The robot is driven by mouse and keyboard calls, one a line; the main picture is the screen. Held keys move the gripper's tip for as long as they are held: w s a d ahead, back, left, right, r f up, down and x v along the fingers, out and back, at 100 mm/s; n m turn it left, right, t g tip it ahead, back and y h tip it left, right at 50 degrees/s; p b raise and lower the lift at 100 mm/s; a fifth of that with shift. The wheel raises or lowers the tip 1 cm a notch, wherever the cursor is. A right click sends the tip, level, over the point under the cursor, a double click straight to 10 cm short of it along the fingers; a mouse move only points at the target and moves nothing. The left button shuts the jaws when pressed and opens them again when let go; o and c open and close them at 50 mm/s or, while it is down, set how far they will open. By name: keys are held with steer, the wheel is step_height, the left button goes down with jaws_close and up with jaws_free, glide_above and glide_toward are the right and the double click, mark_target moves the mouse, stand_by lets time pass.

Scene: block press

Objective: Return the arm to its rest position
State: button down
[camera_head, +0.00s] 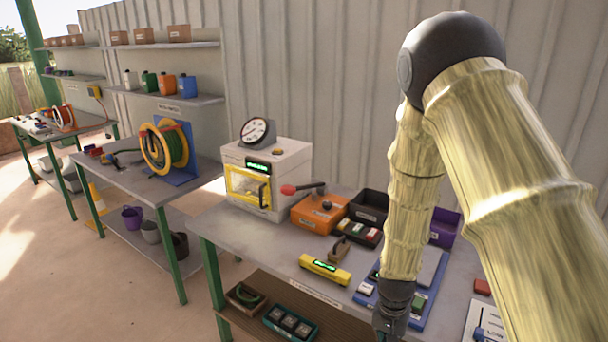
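My arm reaches in from the right, and its forearm hangs down over the right part of the near workbench (240,238). My gripper (390,328) is at the bottom edge of the head view, in front of a blue board (428,312). Its fingertips are cut off or too small to read, so I cannot tell if it is open or shut, or if it holds anything. A white press (283,160) with a yellow-framed door and green display stands at the bench's back left. Part of the blue board is hidden behind my arm.
An orange box (318,214) with a red-knobbed lever stands beside the press. A black bin (368,208) and a purple bin (445,227) stand behind my forearm. A yellow bar (325,270) with a green display lies near the front edge. The bench's front left is clear.

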steer(key=s+d+f+n+b, duration=0.1)
steer(key=s+d+f+n, duration=0.1)
steer(key=s+f, duration=1.1)
steer(key=s+f+n, duration=0.1)
steer(key=s+f, duration=0.3)
steer(key=s, duration=0.5)
steer(key=s+f+n+b, duration=0.1)
steer(key=s+f+n, duration=0.1)
steer(key=s, duration=0.7)
steer(key=shift+s+a+f+b, duration=0.3)
steer(key=shift+s+f, duration=0.1)
steer(key=shift+f, duration=0.5)
